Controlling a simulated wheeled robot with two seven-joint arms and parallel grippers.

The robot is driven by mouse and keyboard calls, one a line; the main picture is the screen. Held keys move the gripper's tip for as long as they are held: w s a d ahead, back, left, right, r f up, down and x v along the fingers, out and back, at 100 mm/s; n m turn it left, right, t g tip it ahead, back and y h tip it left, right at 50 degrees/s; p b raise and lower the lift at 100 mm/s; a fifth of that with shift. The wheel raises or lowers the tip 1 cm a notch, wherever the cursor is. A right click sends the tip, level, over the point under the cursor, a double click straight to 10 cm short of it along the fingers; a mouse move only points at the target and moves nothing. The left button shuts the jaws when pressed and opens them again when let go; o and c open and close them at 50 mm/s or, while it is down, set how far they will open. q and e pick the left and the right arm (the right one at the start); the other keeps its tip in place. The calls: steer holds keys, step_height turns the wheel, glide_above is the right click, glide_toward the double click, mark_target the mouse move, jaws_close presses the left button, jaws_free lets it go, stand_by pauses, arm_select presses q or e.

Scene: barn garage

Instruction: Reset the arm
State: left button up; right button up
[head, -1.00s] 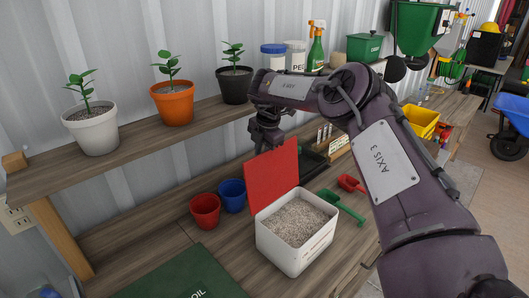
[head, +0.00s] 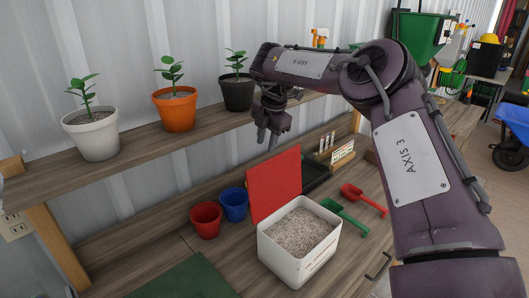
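My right arm reaches in from the right of the head view. Its gripper (head: 268,138) points down in front of the shelf edge, above and behind the red lid of the white box. The two fingers look slightly apart and nothing shows between them, but they are small and dark, so their opening is hard to judge. It touches nothing that I can see. My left gripper is not in view.
A white box (head: 293,266) of grey granules stands on the bench, its red lid (head: 274,187) raised. Nearby are red (head: 206,220) and blue (head: 234,205) pots, a green scoop (head: 343,214) and a red scoop (head: 362,197). Potted plants stand on the shelf (head: 130,140).

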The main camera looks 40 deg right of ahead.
steer(key=shift+w+d, duration=0.1)
steer(key=shift+d, duration=0.2)
steer(key=shift+a+r, duration=0.1)
